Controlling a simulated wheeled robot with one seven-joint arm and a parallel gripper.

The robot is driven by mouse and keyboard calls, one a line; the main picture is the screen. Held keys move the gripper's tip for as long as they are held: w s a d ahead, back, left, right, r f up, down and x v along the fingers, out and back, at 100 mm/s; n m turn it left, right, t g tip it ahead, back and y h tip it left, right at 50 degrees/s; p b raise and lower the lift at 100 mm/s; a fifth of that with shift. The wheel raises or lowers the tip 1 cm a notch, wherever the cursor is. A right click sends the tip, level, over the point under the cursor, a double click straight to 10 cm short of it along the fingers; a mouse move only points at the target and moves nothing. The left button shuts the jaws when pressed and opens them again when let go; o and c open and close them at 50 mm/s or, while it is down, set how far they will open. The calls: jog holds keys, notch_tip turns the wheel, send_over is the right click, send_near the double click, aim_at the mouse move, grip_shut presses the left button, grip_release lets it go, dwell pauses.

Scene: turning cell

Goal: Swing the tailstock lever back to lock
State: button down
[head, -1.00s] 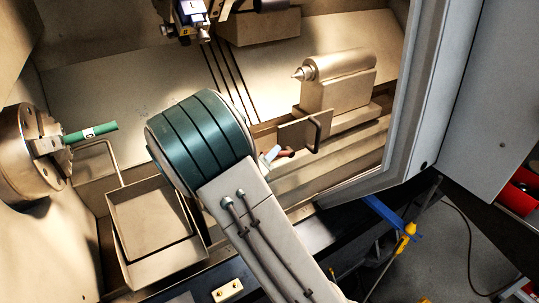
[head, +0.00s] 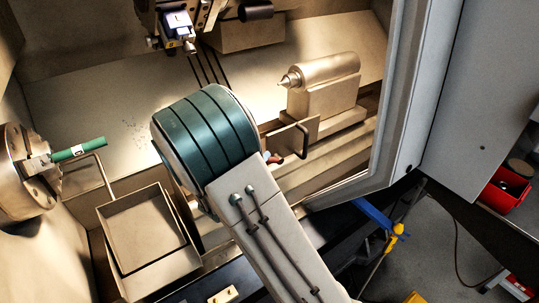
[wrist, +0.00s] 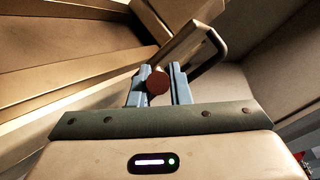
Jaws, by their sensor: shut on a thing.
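The tailstock (head: 325,88), a beige block with a pointed centre aimed left, stands right of the middle in the head view. Its lever (head: 275,159) shows there as a small reddish-brown piece below the tailstock, mostly hidden by my arm. In the wrist view the lever's round dark red knob (wrist: 157,83) sits between the two blue-grey fingers of my gripper (wrist: 156,74). My gripper is shut on the lever, with fingers on both sides of the knob. The rest of the lever is hidden behind the knob.
A plate with a loop handle (head: 306,139) stands close to my gripper. The chuck (head: 22,180) holds a green bar (head: 80,150) at left. An open tray (head: 143,228) lies below it. The tool turret (head: 180,25) hangs above; the door frame (head: 412,100) bounds the right.

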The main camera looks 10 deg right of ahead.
jog(key=shift+w+d+r+m+g+y+p, duration=0.15)
jog(key=shift+d+r+g+y+p, duration=0.1)
jog(key=shift+r+p, duration=0.25)
jog(key=shift+s+d+r+m+g+y+p, duration=0.15)
jog(key=shift+r+y+p, duration=0.15)
jog(key=shift+p, duration=0.2)
jog(key=shift+w+d+r+g+y+p, duration=0.2)
jog(key=shift+g+y+p, duration=0.2)
jog(key=shift+p, duration=0.2)
jog(key=shift+m, duration=0.3)
jog(key=shift+f, duration=0.1)
jog(key=c, duration=1.3)
grip_release()
jog(key=shift+c, duration=0.2)
jog(key=shift+a, duration=0.1)
jog(key=v, duration=1.3)
jog(key=shift+s+r, duration=0.3)
jog(key=shift+a, duration=0.15)
